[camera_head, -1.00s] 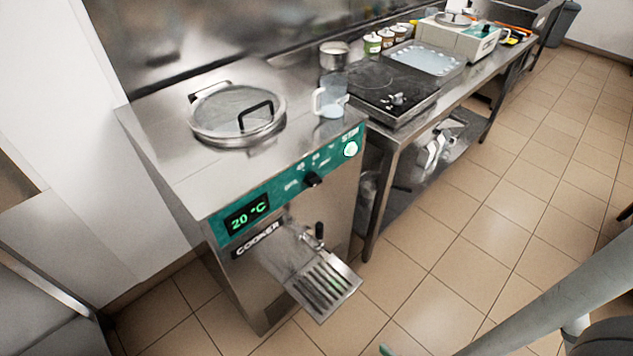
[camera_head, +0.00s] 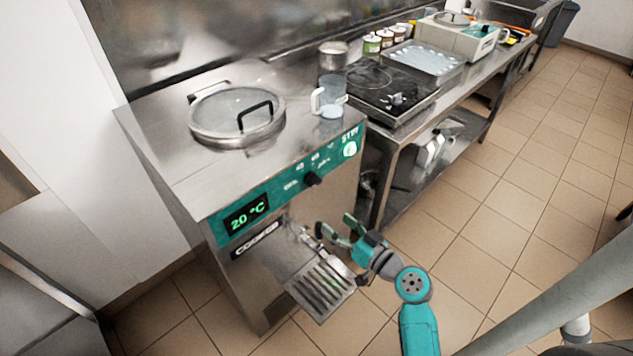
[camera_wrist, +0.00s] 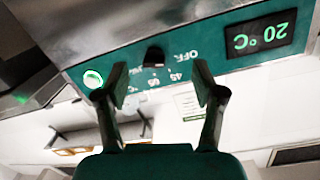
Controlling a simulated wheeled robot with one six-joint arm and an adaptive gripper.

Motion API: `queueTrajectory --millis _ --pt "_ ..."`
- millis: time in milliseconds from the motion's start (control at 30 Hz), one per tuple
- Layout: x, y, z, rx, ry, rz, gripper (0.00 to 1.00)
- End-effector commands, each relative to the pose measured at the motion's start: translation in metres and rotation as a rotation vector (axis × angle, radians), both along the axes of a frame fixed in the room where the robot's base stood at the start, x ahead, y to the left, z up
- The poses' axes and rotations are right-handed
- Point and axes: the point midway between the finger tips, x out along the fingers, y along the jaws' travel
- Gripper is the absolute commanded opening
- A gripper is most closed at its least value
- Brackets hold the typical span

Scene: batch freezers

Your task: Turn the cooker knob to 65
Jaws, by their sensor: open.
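The cooker (camera_head: 285,200) is a steel box with a green front panel. Its black knob (camera_head: 312,178) sits on that panel, between the display and the round lit button (camera_head: 350,149). The display (camera_head: 246,214) reads 20 °C. My gripper (camera_head: 335,227) is open and empty, in front of the cooker, below and right of the knob. In the wrist view the panel looks upside down, and the knob (camera_wrist: 154,57) shows beyond the open fingers (camera_wrist: 160,85), roughly between them and apart from both.
A drip grate (camera_head: 322,287) and a tap (camera_head: 318,236) stick out below the panel, close to my gripper. A lidded opening (camera_head: 237,114) and a clear jug (camera_head: 331,97) are on top. A steel table (camera_head: 400,138) stands to the right.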

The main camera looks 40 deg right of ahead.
Motion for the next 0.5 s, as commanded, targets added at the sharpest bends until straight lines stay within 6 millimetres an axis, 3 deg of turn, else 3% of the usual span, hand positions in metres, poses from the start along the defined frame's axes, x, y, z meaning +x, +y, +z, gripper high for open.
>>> queueTrajectory --millis 33,200,367,500 --pt "0.006 -0.014 0.012 -0.013 -0.029 0.01 0.69" --pt "0.014 -0.034 0.035 -0.042 -0.087 0.047 0.69" --pt "0.02 -0.037 0.04 -0.049 -0.1 0.058 0.69" --pt "0.037 -0.036 0.04 -0.05 -0.1 0.059 0.69"
